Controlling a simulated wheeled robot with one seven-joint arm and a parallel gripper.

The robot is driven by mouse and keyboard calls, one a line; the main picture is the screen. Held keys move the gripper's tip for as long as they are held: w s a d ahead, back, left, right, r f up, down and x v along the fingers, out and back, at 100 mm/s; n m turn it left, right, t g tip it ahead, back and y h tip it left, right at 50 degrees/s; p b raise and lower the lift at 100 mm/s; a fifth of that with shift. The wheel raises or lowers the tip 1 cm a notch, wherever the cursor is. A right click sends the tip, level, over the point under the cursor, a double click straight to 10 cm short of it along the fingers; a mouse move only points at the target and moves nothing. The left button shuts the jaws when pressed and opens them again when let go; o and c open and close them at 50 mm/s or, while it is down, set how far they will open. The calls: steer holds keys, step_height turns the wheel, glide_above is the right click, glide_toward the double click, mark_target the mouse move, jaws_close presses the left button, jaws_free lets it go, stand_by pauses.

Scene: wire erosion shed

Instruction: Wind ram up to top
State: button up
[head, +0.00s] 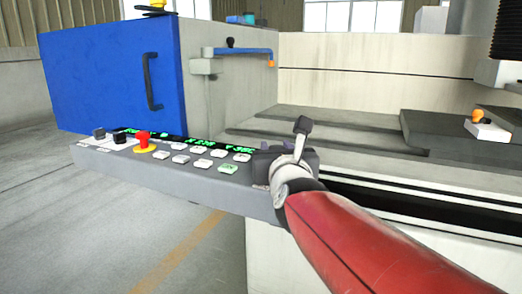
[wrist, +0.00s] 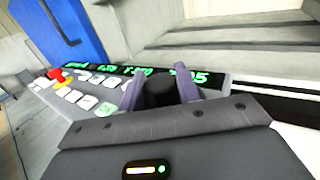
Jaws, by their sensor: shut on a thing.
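A grey control panel (head: 180,172) juts out at the left front of the machine. My gripper (wrist: 160,80) is at the panel's right end, its two fingers on either side of a round black knob (wrist: 158,95). It is shut on this knob. In the head view my gripper (head: 272,163) and the wrist cover the knob. Green digits glow on the panel's display (wrist: 135,72); they are partly hidden and too blurred to read surely.
A red stop button (head: 143,138) on a yellow base and several pale keys (head: 200,163) lie left of my gripper. A blue door (head: 115,75) stands behind the panel. The machine's grey bed (head: 340,130) is at the right. Floor is open at the left.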

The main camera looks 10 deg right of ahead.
steer(key=shift+a+f+n+y+b, duration=0.1)
steer(key=shift+f+n+y+b, duration=0.25)
steer(key=shift+b, duration=0.4)
